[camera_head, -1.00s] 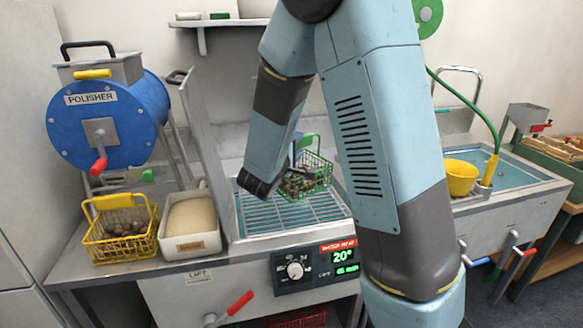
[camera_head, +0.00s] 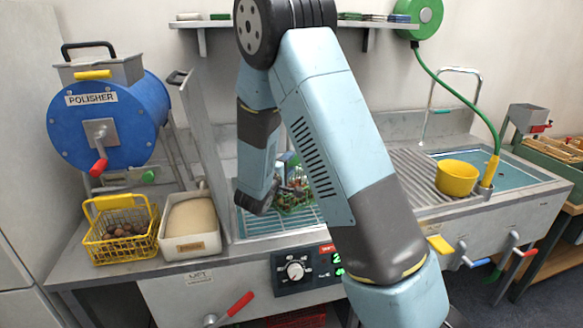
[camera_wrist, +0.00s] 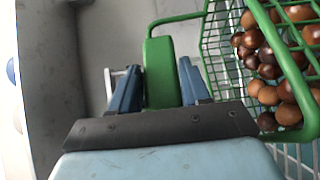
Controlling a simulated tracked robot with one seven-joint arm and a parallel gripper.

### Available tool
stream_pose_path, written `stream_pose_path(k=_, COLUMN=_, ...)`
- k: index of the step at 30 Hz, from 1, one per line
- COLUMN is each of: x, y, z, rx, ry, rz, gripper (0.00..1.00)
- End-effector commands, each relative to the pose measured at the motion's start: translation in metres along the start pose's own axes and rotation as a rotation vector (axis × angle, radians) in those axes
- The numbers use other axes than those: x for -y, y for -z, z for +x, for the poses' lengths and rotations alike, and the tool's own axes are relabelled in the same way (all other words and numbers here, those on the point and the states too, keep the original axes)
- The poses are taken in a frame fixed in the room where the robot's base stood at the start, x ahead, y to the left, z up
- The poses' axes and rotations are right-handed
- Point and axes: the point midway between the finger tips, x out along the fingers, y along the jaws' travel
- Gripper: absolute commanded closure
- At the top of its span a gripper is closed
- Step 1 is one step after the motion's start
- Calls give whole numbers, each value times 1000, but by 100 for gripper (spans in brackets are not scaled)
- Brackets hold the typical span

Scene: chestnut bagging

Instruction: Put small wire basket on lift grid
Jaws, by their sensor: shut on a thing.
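The small wire basket (camera_head: 292,201) is green and holds brown chestnuts. It is over the lift grid (camera_head: 250,224), partly hidden behind my arm in the head view. I cannot tell whether its bottom touches the grid. In the wrist view the basket (camera_wrist: 217,52) is at the right, with its green handle grip between my fingers. My gripper (camera_wrist: 160,78) is shut on that grip. In the head view my fingers are largely hidden by my arm.
A yellow basket (camera_head: 95,248) with chestnuts and a white bin (camera_head: 190,245) stand left of the grid. A grey upright panel (camera_head: 200,120) rises at the grid's left. A yellow bowl (camera_head: 457,178) stands right, by the sink. The blue polisher (camera_head: 75,130) is at the back left.

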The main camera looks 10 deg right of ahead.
Motion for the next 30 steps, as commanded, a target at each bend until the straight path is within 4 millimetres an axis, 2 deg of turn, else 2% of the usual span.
stream_pose_path(k=3, x=8, y=0, z=0, rx=0, ry=-2, rz=0, gripper=100)
stream_pose_path(k=12, x=9, y=0, z=0, rx=0, ry=-1, rz=1, gripper=100)
stream_pose_path(k=13, x=10, y=-1, z=0, rx=0, ry=0, rz=1, gripper=51)
stream_pose_path(k=20, x=9, y=-1, z=0, rx=1, ry=0, rz=1, gripper=29)
stream_pose_path(k=30, x=8, y=-1, z=-3, rx=0, ry=1, rz=1, gripper=28)
